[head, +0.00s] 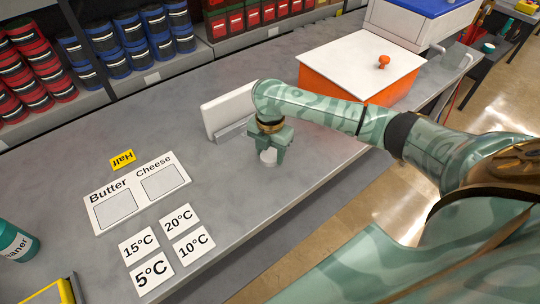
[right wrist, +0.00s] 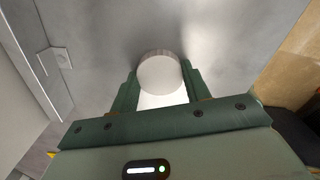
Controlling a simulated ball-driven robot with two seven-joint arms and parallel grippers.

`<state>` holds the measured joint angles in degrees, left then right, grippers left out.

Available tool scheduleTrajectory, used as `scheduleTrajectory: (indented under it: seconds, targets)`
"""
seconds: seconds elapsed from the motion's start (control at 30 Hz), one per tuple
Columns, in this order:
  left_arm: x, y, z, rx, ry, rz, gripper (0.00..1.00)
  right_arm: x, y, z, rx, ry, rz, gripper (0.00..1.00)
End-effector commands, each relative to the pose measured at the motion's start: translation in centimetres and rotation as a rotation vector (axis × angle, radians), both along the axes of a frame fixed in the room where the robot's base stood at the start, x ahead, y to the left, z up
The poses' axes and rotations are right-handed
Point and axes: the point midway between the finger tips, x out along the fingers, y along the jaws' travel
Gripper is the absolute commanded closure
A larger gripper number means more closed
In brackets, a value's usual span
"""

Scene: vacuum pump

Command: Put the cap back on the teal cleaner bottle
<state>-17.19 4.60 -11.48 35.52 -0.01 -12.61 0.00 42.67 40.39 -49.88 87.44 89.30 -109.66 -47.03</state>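The teal cleaner bottle (head: 16,243) stands at the far left edge of the head view, partly cut off; its top is at the picture edge, so I cannot see its mouth clearly. A white round cap (head: 268,157) is at my right gripper (head: 270,150) over the grey table, near the front edge. In the right wrist view the cap (right wrist: 160,74) sits between the two fingertips of the right gripper (right wrist: 162,90), which lie close against its sides. I cannot tell whether the cap still touches the table. My left gripper is not in view.
The grey table (head: 215,90) holds a Butter/Cheese board (head: 137,192), a yellow Half tag (head: 122,160) and temperature cards (head: 165,245). A white panel (head: 229,110) stands behind the gripper. An orange box (head: 350,90) is at the back. A yellow-edged item (head: 64,291) lies near the bottle.

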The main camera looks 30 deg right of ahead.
Motion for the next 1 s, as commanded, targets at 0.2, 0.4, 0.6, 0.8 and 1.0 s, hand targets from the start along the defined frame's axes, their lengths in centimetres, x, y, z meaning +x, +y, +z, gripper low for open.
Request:
scheduleTrajectory:
  seconds: [0.2,0.4,0.6,0.8,1.0]
  targets:
    - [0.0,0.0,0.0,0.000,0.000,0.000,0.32,0.0,0.0,0.0,0.000,0.000,0.000,0.75]
    - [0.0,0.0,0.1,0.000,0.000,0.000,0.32,0.0,0.0,0.1,0.000,0.000,0.000,0.75]
    - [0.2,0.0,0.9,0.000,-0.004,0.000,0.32,0.1,0.0,1.7,-0.001,-0.003,-0.001,0.75]
    - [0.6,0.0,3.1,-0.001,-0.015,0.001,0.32,-0.9,0.9,5.3,0.001,-0.003,0.003,0.75]
    - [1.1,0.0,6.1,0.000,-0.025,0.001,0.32,-3.7,3.6,10.1,0.000,-0.003,0.005,0.75]
